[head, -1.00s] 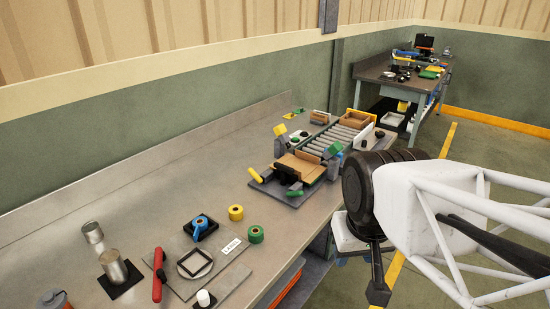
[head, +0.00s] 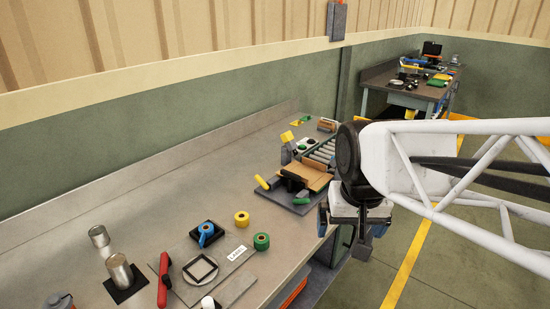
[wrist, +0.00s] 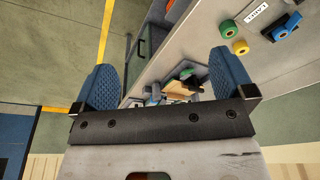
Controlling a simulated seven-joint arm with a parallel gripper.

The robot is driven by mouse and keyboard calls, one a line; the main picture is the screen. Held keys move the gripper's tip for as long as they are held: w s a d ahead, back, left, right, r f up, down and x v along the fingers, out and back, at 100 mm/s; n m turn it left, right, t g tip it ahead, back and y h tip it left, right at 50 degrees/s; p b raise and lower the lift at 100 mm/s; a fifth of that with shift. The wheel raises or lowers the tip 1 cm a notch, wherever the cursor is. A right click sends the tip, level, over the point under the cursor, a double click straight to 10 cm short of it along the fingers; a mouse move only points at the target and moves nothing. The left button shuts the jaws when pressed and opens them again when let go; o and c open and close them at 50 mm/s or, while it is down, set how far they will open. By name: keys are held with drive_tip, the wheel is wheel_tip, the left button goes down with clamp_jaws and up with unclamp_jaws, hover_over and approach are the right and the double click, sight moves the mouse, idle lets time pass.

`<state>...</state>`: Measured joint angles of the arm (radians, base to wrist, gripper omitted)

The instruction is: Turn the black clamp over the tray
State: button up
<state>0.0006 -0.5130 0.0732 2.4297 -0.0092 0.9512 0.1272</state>
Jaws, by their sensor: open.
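The black clamp (head: 291,176) sits at the near side of the roller fixture, over the edge of a brown tray (head: 316,179). A yellow handle (head: 262,182) and a green handle (head: 302,196) stand beside it on the grey base plate. The tray also shows small in the wrist view (wrist: 178,92), with dark and green parts near it. My gripper (head: 350,228) is off the bench's front edge, right of the fixture and apart from it. Its blue fingers are spread and empty in the wrist view (wrist: 165,75).
The roller conveyor (head: 323,152) runs behind the tray. The bench's back left is clear.

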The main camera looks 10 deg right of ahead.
drive_tip(key=w+r+m, duration=0.2)
drive_tip(key=w, duration=1)
drive_tip(key=m+g, duration=0.2)
drive_tip(key=m, duration=0.3)
approach(291, 173)
drive_tip(key=shift+s+f, duration=0.3)
drive_tip(key=shift+f, duration=0.1)
drive_tip(key=shift+w+a+f+m, duration=0.1)
drive_tip(key=shift+w+f+m, duration=0.2)
drive_tip(key=shift+w, duration=0.2)
drive_tip(key=shift+f, duration=0.2)
drive_tip(key=shift+f, duration=3.7)
drive_tip(key=shift+c, duration=0.3)
